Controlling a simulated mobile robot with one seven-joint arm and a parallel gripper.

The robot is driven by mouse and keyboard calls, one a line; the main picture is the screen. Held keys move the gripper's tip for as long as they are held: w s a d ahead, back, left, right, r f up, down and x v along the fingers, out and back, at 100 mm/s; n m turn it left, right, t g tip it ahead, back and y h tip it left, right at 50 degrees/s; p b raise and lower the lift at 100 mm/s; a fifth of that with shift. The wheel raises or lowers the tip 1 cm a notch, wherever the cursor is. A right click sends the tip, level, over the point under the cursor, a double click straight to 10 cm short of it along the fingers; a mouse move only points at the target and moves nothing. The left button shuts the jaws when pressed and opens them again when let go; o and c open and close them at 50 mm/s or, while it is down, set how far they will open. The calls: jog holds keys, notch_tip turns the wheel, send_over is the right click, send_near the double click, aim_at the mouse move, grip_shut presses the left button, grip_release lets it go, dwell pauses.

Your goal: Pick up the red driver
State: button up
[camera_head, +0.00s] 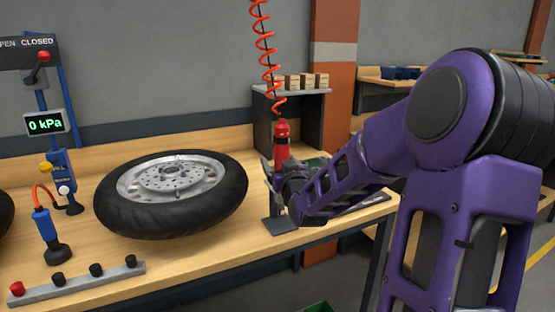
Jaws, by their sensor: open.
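The red driver (281,140) stands upright near the right end of the wooden workbench, with an orange coiled cord (264,50) rising from above it. Its lower part is hidden behind my gripper. My gripper (269,172), at the end of my purple arm, is open right at the driver's lower body. From this view I cannot tell whether the driver is between the fingers or behind them, or whether they touch it.
A wheel with a black tire (130,212) lies left of my gripper. A small shelf (317,125) with wooden blocks stands behind the driver. At left are a gauge reading 0 kPa (46,122), a blue-handled tool (45,226) and a grey rail (75,284) with knobs.

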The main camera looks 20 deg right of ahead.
jog(key=shift+w, duration=0.2)
grip_shut()
dwell(0.4)
jog(key=shift+r, duration=0.1)
